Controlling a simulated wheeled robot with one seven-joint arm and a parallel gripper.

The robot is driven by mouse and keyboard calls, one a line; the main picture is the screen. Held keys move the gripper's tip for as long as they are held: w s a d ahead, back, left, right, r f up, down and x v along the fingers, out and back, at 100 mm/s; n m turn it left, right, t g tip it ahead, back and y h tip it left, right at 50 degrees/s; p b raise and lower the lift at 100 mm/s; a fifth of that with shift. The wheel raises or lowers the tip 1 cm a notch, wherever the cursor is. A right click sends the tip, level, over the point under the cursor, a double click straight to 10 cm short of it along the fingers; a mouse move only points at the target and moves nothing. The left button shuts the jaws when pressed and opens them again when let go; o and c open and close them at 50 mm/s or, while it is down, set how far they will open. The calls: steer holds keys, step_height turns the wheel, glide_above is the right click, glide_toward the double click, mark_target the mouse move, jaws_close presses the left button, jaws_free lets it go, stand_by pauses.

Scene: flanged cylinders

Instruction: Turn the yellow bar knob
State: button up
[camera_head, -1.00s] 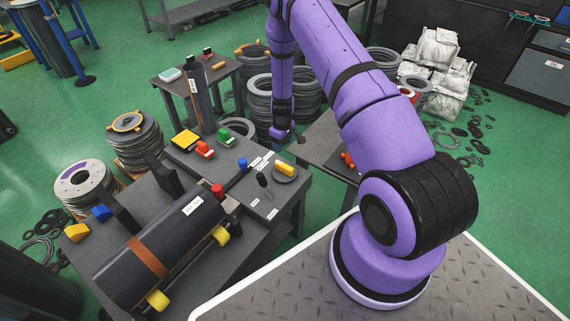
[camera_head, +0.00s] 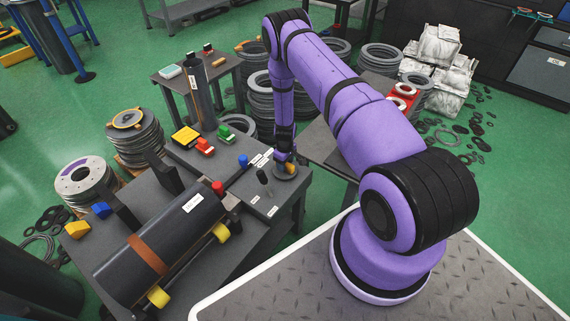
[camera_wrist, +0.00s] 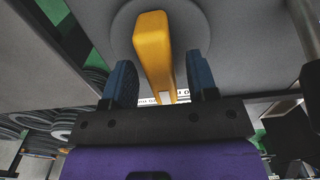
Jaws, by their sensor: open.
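The yellow bar knob (camera_wrist: 152,50) sits on a round grey disc (camera_wrist: 190,18) on the table panel. In the wrist view it lies between the two blue-padded fingers of my gripper (camera_wrist: 162,82), with a gap on each side. In the head view my gripper (camera_head: 286,157) is right over the knob (camera_head: 290,168), at the right end of the table, and partly hides it. The gripper is open around the knob and I see no contact.
The table (camera_head: 240,262) also bears a large dark cylinder (camera_head: 160,245), a black lever (camera_head: 262,177), a blue knob (camera_head: 243,160), and red (camera_head: 205,146) and green (camera_head: 224,132) parts. Stacked rings (camera_head: 262,100) stand on the floor behind.

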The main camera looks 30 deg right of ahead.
steer(key=shift+f, duration=0.3)
steer(key=c, duration=0.9)
steer(key=shift+m, duration=0.4)
steer(key=m, duration=0.4)
steer(key=shift+m, duration=0.3)
steer(key=m, duration=1)
steer(key=shift+m, duration=2.7)
